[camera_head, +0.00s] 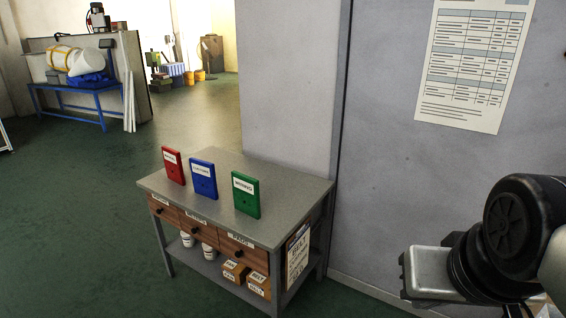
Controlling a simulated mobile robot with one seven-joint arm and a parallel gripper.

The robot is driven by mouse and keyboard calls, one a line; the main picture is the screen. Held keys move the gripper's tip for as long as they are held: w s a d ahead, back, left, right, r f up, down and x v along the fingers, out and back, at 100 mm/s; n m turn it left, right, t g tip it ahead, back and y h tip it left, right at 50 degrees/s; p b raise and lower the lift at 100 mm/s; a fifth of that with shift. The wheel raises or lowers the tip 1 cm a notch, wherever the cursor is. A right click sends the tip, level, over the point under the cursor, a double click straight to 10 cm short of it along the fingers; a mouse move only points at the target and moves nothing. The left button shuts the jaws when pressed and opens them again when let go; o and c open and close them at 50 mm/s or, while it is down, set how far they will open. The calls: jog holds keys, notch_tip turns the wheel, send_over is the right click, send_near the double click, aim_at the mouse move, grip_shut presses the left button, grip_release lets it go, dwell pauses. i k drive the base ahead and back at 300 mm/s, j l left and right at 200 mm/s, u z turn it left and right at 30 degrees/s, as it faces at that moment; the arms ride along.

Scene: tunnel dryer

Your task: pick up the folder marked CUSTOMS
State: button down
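Three upright folders stand in a row on a grey-topped table: a red folder (173,165) at the left, a blue folder (203,179) in the middle and a green folder (245,194) at the right. Each has a white label near its top. The print is too small and blurred for me to tell surely which one reads CUSTOMS. The end of my arm, with what looks like my gripper (428,274), shows at the lower right, well apart from the folders. Its fingers cannot be made out, and I see nothing held there.
The table (285,190) has labelled drawers and a lower shelf with white cups (209,252) and small orange-brown boxes (235,272). A grey wall with a printed sheet (474,60) stands behind and right. Open green floor (80,220) lies left; a blue-framed bench (80,88) stands farther back.

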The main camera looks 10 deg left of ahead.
aim_at(203, 172)
jog(key=u, duration=1.15)
jog(key=i+j+z, duration=0.1)
jog(key=z, duration=0.35)
jog(key=i+j+z, duration=0.1)
jog(key=z, duration=0.35)
jog(key=i+j+z, duration=0.15)
jog(key=z, duration=0.3)
jog(key=i+j+z, duration=0.15)
jog(key=j+z, duration=0.15)
jog(key=j, duration=0.25)
jog(key=j+z, duration=0.25)
jog(key=j, duration=0.25)
jog(key=i+j+z, duration=0.15)
jog(key=j, duration=0.4)
jog(key=j+z, duration=0.15)
jog(key=j, duration=0.45)
jog(key=j+z, duration=0.1)
jog(key=j, duration=2.7)
